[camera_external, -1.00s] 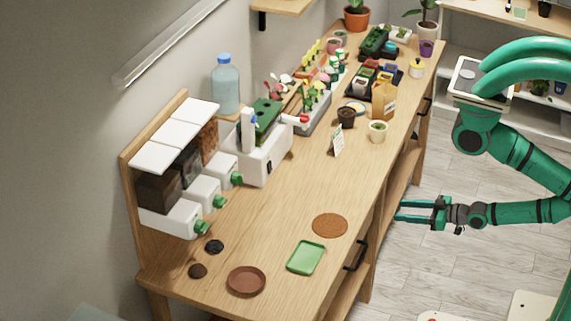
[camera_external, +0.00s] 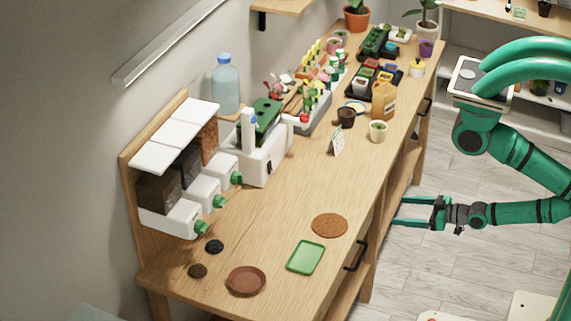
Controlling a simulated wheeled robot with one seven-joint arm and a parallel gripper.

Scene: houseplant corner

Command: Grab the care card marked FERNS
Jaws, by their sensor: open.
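A small white card with green print (camera_external: 337,141) stands upright on the wooden bench, left of a pale pot with a plant (camera_external: 378,131). Its lettering is too small to read, so I cannot tell whether it says FERNS. My gripper (camera_external: 396,212) is open and empty. It is beside the bench's right edge, to the right of and nearer the camera than the card, with its fingers pointing left. It is well apart from the card.
A dark pot (camera_external: 346,117) and a tan bag (camera_external: 383,101) stand behind the card. A cork mat (camera_external: 329,225), a green tray (camera_external: 305,257) and a brown saucer (camera_external: 246,281) lie nearer. The bench between is clear.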

